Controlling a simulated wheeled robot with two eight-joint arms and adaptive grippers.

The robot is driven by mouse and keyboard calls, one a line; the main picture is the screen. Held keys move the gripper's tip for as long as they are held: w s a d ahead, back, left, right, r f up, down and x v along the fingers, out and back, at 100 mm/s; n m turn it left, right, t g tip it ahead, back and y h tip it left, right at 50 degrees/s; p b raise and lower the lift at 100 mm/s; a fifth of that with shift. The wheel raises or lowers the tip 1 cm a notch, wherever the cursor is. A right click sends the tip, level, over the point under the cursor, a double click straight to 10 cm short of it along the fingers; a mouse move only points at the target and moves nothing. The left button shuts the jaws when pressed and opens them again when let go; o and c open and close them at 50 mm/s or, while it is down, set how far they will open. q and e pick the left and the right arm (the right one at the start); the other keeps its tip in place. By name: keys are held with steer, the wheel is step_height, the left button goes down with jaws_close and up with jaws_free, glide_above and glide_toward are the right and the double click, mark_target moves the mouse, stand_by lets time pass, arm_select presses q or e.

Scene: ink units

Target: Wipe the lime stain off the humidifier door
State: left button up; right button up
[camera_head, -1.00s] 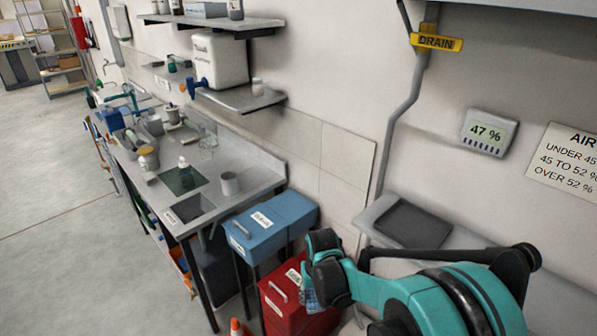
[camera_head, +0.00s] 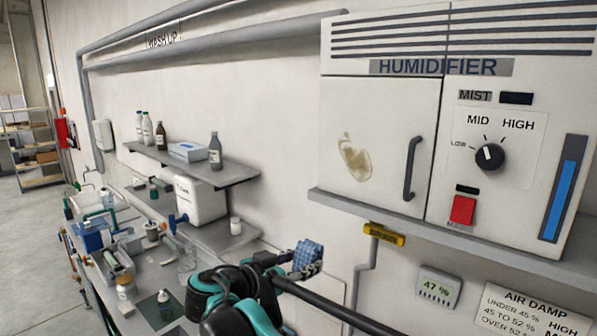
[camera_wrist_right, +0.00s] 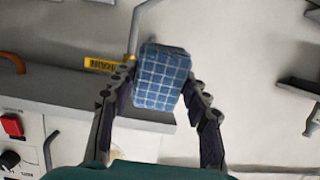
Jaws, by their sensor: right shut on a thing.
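The humidifier door (camera_head: 376,120) is a flat pale panel, shut, at the upper right in the head view, with a dark upright handle (camera_head: 413,168). A yellowish-brown lime stain (camera_head: 354,157) marks its lower left part. My right gripper (camera_head: 304,265) is below and to the left of the door, apart from it. It is shut on a blue checked cloth (camera_head: 309,253), which also shows between the fingers in the right wrist view (camera_wrist_right: 163,78). In that view my right gripper (camera_wrist_right: 160,95) hides part of the humidifier. My left gripper is not in view.
A ledge (camera_head: 400,222) runs under the humidifier, with a yellow drain tag (camera_head: 384,234) and pipe below. The control panel has a black dial (camera_head: 490,156) and red switch (camera_head: 463,209). A shelf (camera_head: 215,176) with bottles and a cluttered bench are at left.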

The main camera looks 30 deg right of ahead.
step_height(320, 180, up, 21)
steer(key=s+a+h+p, duration=0.1)
steer(key=h+p, duration=0.2)
steer(key=p, duration=0.3)
steer(key=t, duration=0.1)
glide_above(316, 244)
steer(key=shift+s, duration=0.1)
steer(key=shift+x, duration=0.9)
steer(key=shift+s, duration=0.15)
